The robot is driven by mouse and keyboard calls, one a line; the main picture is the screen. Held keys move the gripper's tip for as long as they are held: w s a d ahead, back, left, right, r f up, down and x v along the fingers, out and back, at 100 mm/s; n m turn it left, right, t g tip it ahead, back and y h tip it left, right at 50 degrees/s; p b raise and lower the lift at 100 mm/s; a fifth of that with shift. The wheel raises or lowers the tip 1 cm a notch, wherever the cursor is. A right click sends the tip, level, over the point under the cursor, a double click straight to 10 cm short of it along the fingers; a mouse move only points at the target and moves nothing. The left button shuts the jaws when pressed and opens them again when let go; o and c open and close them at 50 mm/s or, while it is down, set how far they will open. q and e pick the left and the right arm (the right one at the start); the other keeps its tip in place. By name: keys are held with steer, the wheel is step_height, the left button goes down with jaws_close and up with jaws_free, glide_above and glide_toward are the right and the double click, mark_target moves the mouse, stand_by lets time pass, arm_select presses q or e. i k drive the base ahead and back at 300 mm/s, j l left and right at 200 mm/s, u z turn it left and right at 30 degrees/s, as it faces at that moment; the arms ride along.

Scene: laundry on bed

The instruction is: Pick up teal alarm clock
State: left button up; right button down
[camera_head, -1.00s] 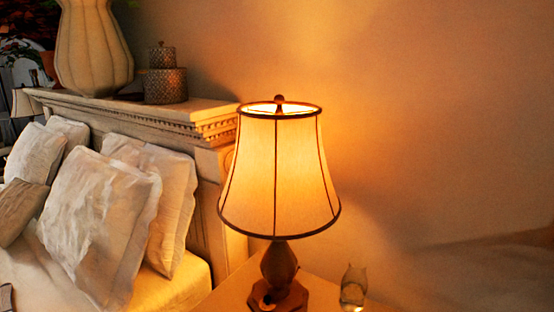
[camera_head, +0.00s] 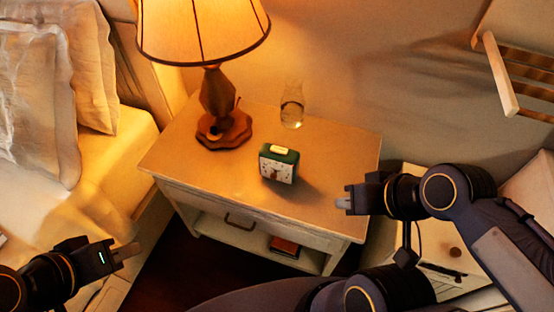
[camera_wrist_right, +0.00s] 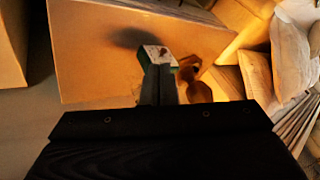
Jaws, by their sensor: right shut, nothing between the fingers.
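The teal alarm clock (camera_head: 279,163) stands upright on the nightstand top (camera_head: 220,168), right of the lamp base, its white face toward me. My right gripper (camera_head: 343,201) is shut and empty at the nightstand's right front edge, apart from the clock and to its right. In the right wrist view the clock (camera_wrist_right: 155,55) shows just past the tips of the shut fingers (camera_wrist_right: 158,70), which partly cover it. My left gripper (camera_head: 128,251) is at lower left by the bed, away from the clock; its fingers look close together, but I cannot tell whether they are shut.
A lit lamp (camera_head: 215,100) stands left of the clock. A clear glass (camera_head: 292,106) stands behind it. The bed with pillows (camera_head: 38,100) is at left. A wooden slatted piece (camera_head: 520,80) is at upper right. The nightstand top in front of the clock is clear.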

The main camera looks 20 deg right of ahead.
mark_target(286, 166)
steer(key=u, duration=0.35)
steer(key=k+l+u, duration=0.1)
steer(key=l+u, duration=0.35)
steer(key=k+l+u, duration=0.1)
steer(key=u, duration=0.35)
steer(key=k+l+u, duration=0.2)
steer(key=u, duration=0.25)
steer(key=k+l, duration=0.15)
steer(key=l, duration=0.1)
